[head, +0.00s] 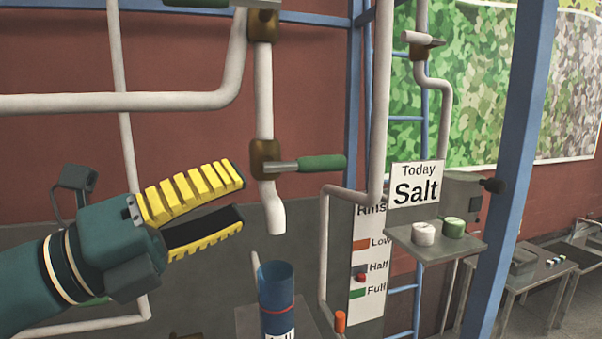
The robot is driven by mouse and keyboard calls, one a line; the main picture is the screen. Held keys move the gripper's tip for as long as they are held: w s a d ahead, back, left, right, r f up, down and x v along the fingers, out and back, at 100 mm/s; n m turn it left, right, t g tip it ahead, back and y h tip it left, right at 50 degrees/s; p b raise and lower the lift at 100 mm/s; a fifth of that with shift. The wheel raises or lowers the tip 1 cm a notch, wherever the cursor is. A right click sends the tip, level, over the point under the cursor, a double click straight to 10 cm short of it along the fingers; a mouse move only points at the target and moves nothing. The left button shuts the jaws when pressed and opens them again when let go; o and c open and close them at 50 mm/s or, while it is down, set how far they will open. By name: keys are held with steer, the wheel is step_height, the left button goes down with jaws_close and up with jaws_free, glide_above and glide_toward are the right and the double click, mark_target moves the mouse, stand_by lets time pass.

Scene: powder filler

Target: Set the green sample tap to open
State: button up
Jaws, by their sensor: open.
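The green sample tap is a brass valve body (264,159) on a white vertical pipe, with a green-sleeved lever handle (322,163) pointing right, roughly level, across the pipe. Below it the pipe ends in a bent spout (275,217). My gripper (242,196) comes in from the left with yellow ribbed fingers, open and empty. Its fingertips are just left of the pipe in the picture, slightly below the valve body. I see no contact with the handle.
A blue cup (276,290) stands below the spout. A "Today Salt" sign (416,185) stands above a small shelf (436,246) with a white and a green knob-like piece. Another valve (420,44) is at upper right. White pipes and blue posts (515,150) surround the area.

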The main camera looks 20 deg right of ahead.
mark_target(335, 157)
steer(key=p+x, duration=0.5)
steer(key=x, duration=1)
steer(key=shift+w+d, duration=0.1)
steer(key=shift+d, duration=0.1)
steer(key=shift+w+d+f+p, duration=0.15)
steer(key=shift+d+p, duration=0.15)
steer(key=shift+d, duration=0.15)
steer(key=shift+c, duration=0.5)
jaws_close()
